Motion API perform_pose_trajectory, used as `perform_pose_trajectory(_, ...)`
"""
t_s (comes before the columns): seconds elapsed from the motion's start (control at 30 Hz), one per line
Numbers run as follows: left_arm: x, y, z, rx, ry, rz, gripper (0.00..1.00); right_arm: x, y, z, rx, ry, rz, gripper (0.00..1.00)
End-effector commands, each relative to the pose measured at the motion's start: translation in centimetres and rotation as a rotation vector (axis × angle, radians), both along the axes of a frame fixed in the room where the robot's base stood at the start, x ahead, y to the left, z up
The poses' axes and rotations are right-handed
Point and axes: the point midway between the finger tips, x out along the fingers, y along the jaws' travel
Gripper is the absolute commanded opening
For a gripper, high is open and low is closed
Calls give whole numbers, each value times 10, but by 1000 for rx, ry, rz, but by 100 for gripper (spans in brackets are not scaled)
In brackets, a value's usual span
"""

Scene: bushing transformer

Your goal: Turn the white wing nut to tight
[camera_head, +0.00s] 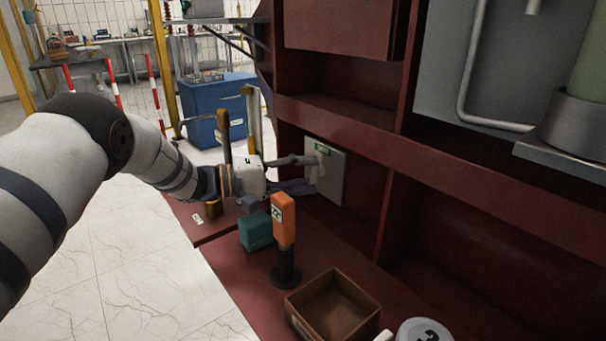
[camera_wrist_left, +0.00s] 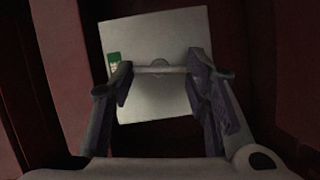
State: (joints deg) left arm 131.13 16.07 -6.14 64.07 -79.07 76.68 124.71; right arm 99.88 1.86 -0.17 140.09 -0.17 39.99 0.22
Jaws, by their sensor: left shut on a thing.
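The white wing nut (camera_wrist_left: 148,70) shows in the left wrist view as a pale bar across the upper middle of a pale square plate (camera_wrist_left: 155,105). The plate also shows in the head view (camera_head: 337,183), upright in the dark red frame, with a green label at its top. My left gripper (camera_head: 314,173) reaches the plate from the left. In the wrist view its two fingers (camera_wrist_left: 160,72) stand at either end of the wing nut and are shut on it. The fingers partly hide the nut's ends. My right gripper is in neither view.
Below my left gripper, an orange device (camera_head: 284,220) stands upright on a black base. A teal box (camera_head: 256,231) is beside it. An open brown box (camera_head: 297,308) and a round grey numbered thing (camera_head: 424,331) are nearer. A red shelf beam (camera_head: 350,124) runs above the plate.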

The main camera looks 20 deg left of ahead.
Motion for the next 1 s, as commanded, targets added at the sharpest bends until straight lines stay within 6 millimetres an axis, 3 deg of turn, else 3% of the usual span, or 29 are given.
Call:
perform_pose_trajectory(0.37,0,-1,7,145,-100,1,15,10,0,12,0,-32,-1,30)
perform_pose_trajectory(1.0,-3,-4,15,649,-437,1,15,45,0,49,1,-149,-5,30)
